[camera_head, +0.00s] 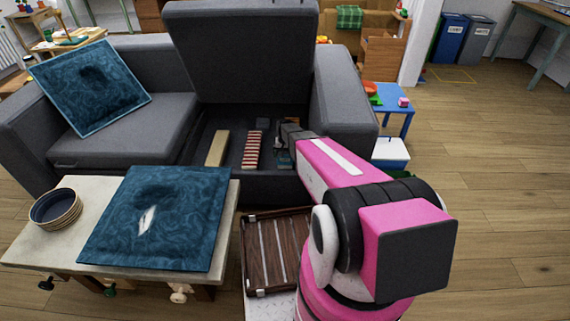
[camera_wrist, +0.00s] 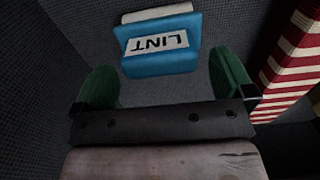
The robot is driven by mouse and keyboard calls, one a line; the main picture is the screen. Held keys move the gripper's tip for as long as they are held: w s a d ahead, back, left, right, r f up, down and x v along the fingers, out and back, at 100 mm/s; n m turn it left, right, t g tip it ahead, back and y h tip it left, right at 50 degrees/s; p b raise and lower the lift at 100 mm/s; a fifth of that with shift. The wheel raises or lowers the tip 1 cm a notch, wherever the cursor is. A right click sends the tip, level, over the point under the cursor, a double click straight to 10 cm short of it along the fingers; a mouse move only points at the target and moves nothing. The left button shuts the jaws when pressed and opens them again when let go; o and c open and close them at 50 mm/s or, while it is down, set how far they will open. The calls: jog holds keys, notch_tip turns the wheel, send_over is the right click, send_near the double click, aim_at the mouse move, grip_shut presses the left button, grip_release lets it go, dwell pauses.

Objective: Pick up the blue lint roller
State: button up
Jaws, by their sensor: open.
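The blue lint roller (camera_wrist: 160,62) shows in the wrist view as a blue block with a white label reading "LINT" and a pale part at its far end. It lies on the dark grey floor of the open sofa compartment. My gripper (camera_wrist: 165,85) has its two green fingers apart, with the lint roller just beyond and between them. I cannot tell whether they touch it. In the head view my arm reaches into the compartment, and my gripper (camera_head: 284,150) is mostly hidden; a small blue patch (camera_head: 284,158) shows beside it.
A red-and-white striped item (camera_wrist: 292,65) lies close to the right finger; it also shows in the head view (camera_head: 252,150). A beige block (camera_head: 217,148) lies further left. The compartment walls and raised seat (camera_head: 240,50) surround the arm. A table with a blue cushion (camera_head: 155,215) stands in front.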

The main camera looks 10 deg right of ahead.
notch_tip(320, 180, down, 3)
jog(key=shift+r, duration=0.2)
jog(key=c, duration=1)
jog(key=shift+o, duration=0.2)
jog(key=shift+r, duration=0.1)
notch_tip(320, 180, up, 10)
jog(key=shift+f, duration=0.1)
